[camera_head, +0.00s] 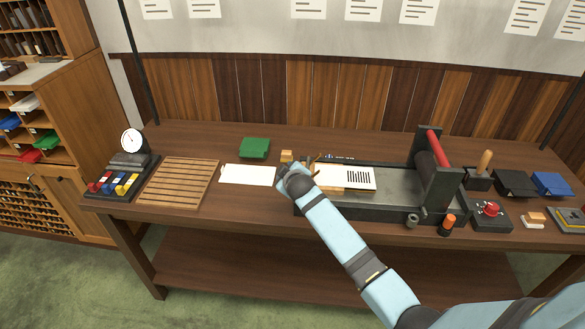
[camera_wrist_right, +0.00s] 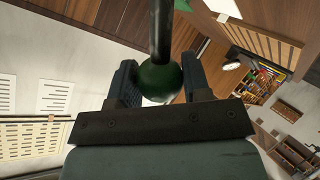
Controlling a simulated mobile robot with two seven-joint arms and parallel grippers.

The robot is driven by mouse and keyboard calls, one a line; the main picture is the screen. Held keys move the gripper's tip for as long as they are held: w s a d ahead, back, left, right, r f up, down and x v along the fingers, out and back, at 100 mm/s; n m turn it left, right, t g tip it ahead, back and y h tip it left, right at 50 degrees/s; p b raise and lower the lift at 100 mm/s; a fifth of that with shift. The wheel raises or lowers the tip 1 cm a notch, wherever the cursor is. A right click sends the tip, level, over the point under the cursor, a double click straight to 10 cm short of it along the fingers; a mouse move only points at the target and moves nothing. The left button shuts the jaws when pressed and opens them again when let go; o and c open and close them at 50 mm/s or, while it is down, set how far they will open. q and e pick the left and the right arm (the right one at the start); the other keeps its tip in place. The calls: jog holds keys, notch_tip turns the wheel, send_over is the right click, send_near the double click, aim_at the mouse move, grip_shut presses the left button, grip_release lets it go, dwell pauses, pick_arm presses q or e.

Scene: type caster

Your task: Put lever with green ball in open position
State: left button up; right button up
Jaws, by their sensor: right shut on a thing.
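In the right wrist view a dark lever rod (camera_wrist_right: 160,28) comes down from the top edge to a green ball (camera_wrist_right: 158,80). The ball sits between the two dark fingers of my right gripper (camera_wrist_right: 158,88), which is shut on it. In the head view my right arm reaches from the lower right to the bench, with its wrist (camera_head: 297,182) at the near left end of the flat black machine (camera_head: 395,180). There the arm hides the gripper, the ball and most of the lever. My left gripper is not in view.
The wooden bench (camera_head: 225,212) also holds a slatted wooden tray (camera_head: 180,182), a gauge device (camera_head: 130,160), white paper (camera_head: 247,175) and a green block (camera_head: 254,147). A red roller (camera_head: 439,148) tops the machine's upright frame. A red-button box (camera_head: 491,213) stands at right.

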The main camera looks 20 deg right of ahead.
jog(key=shift+w+a+f, duration=0.1)
jog(key=shift+a+f, duration=0.05)
jog(key=shift+a, duration=0.1)
dwell(0.3)
jog(key=o, duration=1.3)
jog(key=shift+c, duration=0.2)
jog(key=b+v, duration=0.1)
jog(key=v, duration=1.2)
jog(key=shift+s+a, duration=0.25)
jog(key=s+a+f+m+y, duration=0.1)
jog(key=s+a+f, duration=0.1)
jog(key=s+f, duration=0.4)
jog(key=s+a+f+m+g+y, duration=0.1)
jog(key=s+f, duration=0.5)
jog(key=s, duration=0.7)
jog(key=s+a+f+m+y, duration=0.1)
jog(key=s+a+f+y, duration=0.2)
jog(key=s+f, duration=0.4)
jog(key=s+a, duration=0.1)
jog(key=s, duration=0.2)
jog(key=shift+s+a+m+g, duration=0.3)
jog(key=shift+s, duration=0.05)
